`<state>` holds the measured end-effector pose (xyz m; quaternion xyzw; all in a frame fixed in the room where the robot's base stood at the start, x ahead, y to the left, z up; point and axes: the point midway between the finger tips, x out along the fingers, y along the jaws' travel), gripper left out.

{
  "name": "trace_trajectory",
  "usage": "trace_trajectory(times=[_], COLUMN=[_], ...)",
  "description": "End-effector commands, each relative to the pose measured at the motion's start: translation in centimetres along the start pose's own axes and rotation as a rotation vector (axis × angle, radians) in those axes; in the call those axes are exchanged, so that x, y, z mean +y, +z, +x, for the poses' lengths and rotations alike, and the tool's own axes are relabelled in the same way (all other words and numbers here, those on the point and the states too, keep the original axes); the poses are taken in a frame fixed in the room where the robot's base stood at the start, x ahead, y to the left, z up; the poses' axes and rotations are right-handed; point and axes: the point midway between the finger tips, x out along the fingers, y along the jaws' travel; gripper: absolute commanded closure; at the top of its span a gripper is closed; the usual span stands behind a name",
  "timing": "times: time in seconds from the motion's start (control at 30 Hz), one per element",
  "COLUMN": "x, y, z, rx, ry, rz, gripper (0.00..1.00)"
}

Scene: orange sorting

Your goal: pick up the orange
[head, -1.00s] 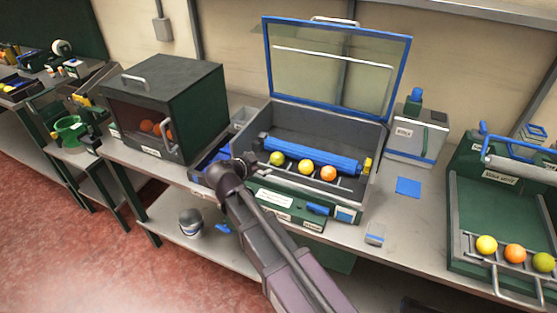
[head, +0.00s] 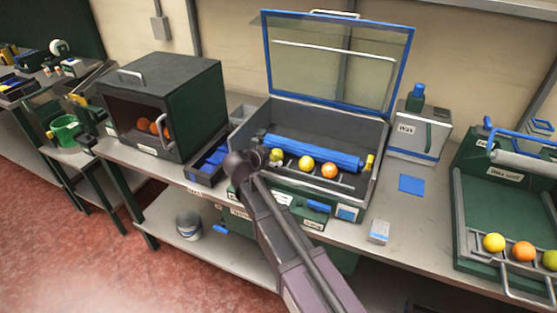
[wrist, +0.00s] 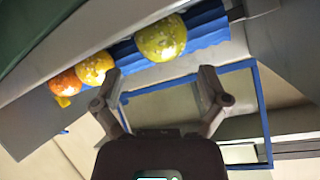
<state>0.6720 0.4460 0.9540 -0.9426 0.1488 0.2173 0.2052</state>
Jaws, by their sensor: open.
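An orange fruit (head: 329,170) sits at the right end of a row of three in the open blue-rimmed machine, beside a yellow fruit (head: 306,164) and a yellow-green one (head: 277,155). The wrist view shows the same row turned around: the orange (wrist: 64,83) at far left, the yellow fruit (wrist: 95,68) beside it, the yellow-green fruit (wrist: 161,38) nearest. My gripper (wrist: 160,78) is open and empty, its fingers spread just below the yellow-green fruit in that picture and apart from the orange. In the head view the fingers are hard to make out near the row's left end.
A blue roller (head: 312,152) lies behind the row, and a raised glass lid (head: 338,60) stands behind it. A dark box (head: 186,97) at left holds more oranges (head: 143,125). Another orange (head: 522,251) sits in the right machine. Bare bench lies around the blue card (head: 411,184).

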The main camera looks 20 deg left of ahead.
Motion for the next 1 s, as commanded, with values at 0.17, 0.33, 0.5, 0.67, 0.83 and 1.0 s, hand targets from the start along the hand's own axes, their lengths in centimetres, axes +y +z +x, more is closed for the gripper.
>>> trace_trajectory(times=[0.17,0.33,0.5,0.67,0.83,1.0], x=[0.0,0.0,-0.1,-0.1,-0.2,-0.2], y=[0.0,0.0,0.3,0.8,0.9,0.8], z=[0.0,0.0,0.8,2.3,4.1,5.1], rx=[0.0,0.0,0.0,0.0,0.0,-0.001], ry=[0.0,0.0,-0.001,0.0,0.0,-0.001], rz=[0.0,0.0,-0.001,-0.001,0.0,0.0], gripper=[0.06,0.06,0.06,0.06,0.06,0.06])
